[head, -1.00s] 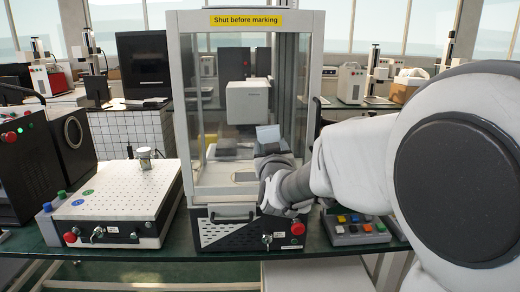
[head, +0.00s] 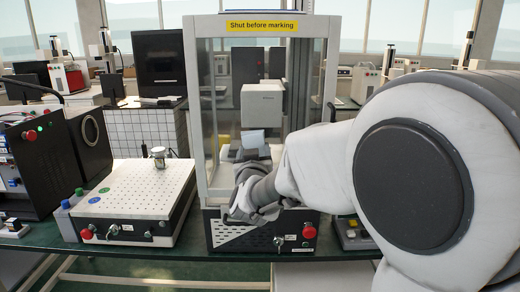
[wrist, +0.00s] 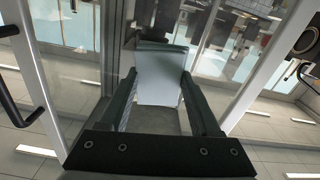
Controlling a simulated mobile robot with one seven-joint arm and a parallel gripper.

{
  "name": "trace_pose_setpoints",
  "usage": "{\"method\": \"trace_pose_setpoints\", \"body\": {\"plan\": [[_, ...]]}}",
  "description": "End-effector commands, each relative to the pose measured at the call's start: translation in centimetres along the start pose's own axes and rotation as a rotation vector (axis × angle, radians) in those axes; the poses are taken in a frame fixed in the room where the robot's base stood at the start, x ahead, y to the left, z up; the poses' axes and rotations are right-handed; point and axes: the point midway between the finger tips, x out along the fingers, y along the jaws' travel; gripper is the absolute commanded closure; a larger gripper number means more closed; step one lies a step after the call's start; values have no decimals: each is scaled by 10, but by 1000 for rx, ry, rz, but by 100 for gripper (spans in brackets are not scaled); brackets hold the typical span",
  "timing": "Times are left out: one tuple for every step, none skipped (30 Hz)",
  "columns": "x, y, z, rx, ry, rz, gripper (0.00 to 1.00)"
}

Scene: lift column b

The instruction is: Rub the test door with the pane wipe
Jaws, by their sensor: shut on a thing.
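The test door (head: 222,178) is the glass front of a tall pale-framed cabinet, under a yellow sign reading "Shut before marking". My gripper (head: 252,154) is in front of the lower middle of the glass. It is shut on the pane wipe (head: 253,139), a pale blue-white piece that stands up from the fingers. In the wrist view the wipe (wrist: 160,82) sits between my two dark fingers, with glass and white frame bars around it. I cannot tell whether the wipe touches the glass. My arm hides the door's lower right part.
A white perforated plate unit (head: 135,192) with a small metal cylinder on it (head: 159,155) stands left of the cabinet. A red button (head: 309,232) is on the cabinet's base. A button box (head: 352,232) is at right, partly behind my arm. A dark machine (head: 85,140) stands at far left.

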Motion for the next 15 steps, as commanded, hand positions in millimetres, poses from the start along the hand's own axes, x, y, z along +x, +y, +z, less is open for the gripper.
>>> {"method": "trace_pose_setpoints", "body": {"plan": [[0,-1,0,0,-1,1,80],[0,-1,0,1,-1,1,80],[0,-2,0,1,-1,2,80],[0,-2,0,1,-1,2,80],[0,-3,0,1,-1,2,80],[0,-4,-1,1,-1,2,80],[0,-6,-1,1,-1,2,80],[1,-8,-2,1,0,1,80],[1,-11,-2,1,0,1,80],[1,-14,-3,1,0,1,80],[1,-16,-3,1,0,1,80],[2,-20,-4,0,0,0,80],[2,-23,-4,1,0,-1,80],[2,-26,-4,1,-1,-1,80],[2,-30,-5,1,0,-1,80]]}}
